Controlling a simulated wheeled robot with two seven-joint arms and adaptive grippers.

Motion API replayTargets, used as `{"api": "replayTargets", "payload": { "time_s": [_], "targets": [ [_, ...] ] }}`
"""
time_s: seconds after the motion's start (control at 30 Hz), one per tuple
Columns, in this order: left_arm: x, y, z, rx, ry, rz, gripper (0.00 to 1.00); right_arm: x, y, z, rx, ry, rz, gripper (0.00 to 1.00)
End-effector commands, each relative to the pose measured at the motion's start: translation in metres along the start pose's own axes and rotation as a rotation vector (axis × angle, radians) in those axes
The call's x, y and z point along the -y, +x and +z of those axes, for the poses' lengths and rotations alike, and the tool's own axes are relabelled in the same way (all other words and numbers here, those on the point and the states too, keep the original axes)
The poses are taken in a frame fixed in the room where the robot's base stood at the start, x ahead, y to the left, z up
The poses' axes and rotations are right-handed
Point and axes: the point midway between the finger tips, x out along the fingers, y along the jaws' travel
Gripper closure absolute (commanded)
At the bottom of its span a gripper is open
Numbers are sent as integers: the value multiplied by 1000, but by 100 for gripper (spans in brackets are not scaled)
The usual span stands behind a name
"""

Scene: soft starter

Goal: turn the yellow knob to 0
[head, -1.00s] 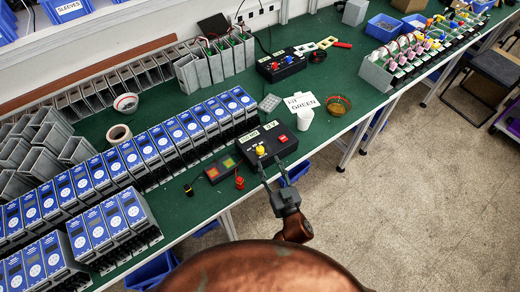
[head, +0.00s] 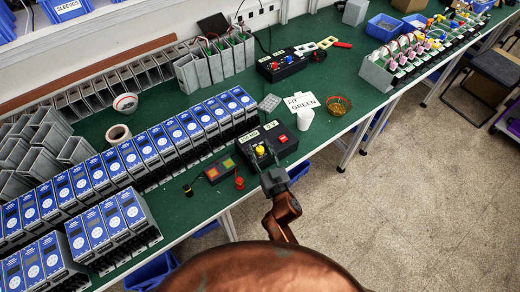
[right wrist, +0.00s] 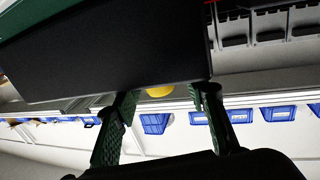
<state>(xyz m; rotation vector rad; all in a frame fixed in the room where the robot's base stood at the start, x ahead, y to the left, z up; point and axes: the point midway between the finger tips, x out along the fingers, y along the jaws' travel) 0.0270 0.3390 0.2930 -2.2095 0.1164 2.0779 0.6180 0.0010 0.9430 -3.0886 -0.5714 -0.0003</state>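The yellow knob (head: 261,150) stands on the left part of a black control box (head: 284,147) near the table's front edge. A red button (head: 282,138) and small display labels are on the same box. My right gripper (head: 264,162) is at the box's near side, close to the knob. In the right wrist view its two fingers (right wrist: 165,96) are spread apart, with part of the yellow knob (right wrist: 160,91) showing between them beyond the dark box face. Contact with the knob cannot be made out. The knob's pointer is too small to read. My left gripper is not in view.
A small panel with colored squares (head: 220,169) and a red knob (head: 239,183) lie left of the box. Rows of blue-faced units (head: 135,155) fill the table's left. A white cup (head: 305,119) and an amber bowl (head: 339,105) stand to the right.

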Motion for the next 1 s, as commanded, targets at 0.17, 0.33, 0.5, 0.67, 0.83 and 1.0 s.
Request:
{"api": "replayTargets", "payload": {
  "time_s": [0.17,0.33,0.5,0.67,0.83,1.0],
  "targets": [
    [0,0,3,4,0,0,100,0,0,0,1,0,0,60],
    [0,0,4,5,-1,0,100,0,0,0,1,0,0,70],
    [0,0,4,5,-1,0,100,0,0,0,1,0,0,82],
    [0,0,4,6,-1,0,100,0,0,0,1,-1,0,93],
    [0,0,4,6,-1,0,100,0,0,0,1,-1,0,100],
    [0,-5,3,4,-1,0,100,-1,0,-1,2,-3,-13,100]
  ]
}}
